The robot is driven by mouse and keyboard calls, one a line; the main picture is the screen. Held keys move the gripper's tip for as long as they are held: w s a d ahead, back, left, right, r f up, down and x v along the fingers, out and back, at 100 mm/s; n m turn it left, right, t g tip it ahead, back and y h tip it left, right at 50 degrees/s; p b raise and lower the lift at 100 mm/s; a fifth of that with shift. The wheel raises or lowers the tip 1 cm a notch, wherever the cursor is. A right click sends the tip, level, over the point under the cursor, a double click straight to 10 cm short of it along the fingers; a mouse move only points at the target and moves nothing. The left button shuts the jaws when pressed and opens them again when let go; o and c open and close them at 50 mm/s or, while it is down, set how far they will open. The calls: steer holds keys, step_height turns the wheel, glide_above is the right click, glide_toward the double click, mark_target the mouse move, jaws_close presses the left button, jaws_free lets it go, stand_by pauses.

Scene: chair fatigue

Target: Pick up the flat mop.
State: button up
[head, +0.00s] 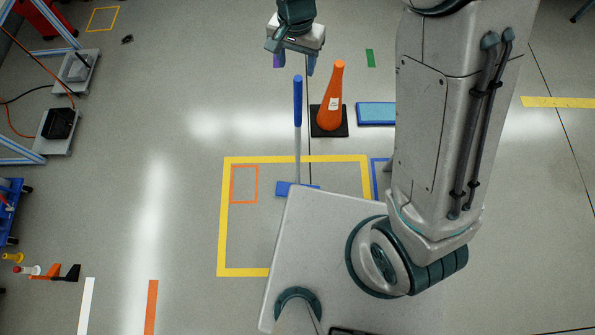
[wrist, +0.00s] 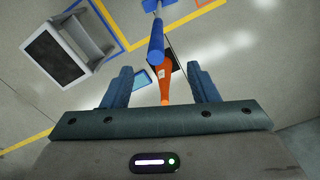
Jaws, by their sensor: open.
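The flat mop has a blue grip (head: 297,88), a thin pale pole (head: 297,145) and a blue flat head (head: 284,188) on the floor; my body partly hides the head. It appears to stand upright. My gripper (head: 294,64) is open and empty near the top end of the grip in the head view. In the wrist view, the blue grip (wrist: 156,42) shows ahead of the gap between my open fingers (wrist: 162,86), with the mop head (wrist: 160,4) at the top edge. The grip is not between the fingers; its exact distance is unclear.
An orange cone (head: 331,100) on a black base stands close right of the mop. A light-blue mat (head: 376,113) lies further right. Yellow tape (head: 222,220) surrounds the mop area. A grey box-like object with a dark panel (wrist: 55,56) shows in the wrist view. Floor left of the mop is clear.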

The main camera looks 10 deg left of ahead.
mark_target(298, 76)
steer(key=shift+w+d+f+p, duration=0.1)
steer(key=shift+f+p, duration=0.35)
steer(key=shift+f, duration=1.4)
steer(key=shift+w+d+f+p, duration=0.1)
steer(key=shift+f+p, duration=0.35)
steer(key=shift+f, duration=1.35)
steer(key=c, duration=1.2)
jaws_close()
steer(key=shift+r, duration=0.1)
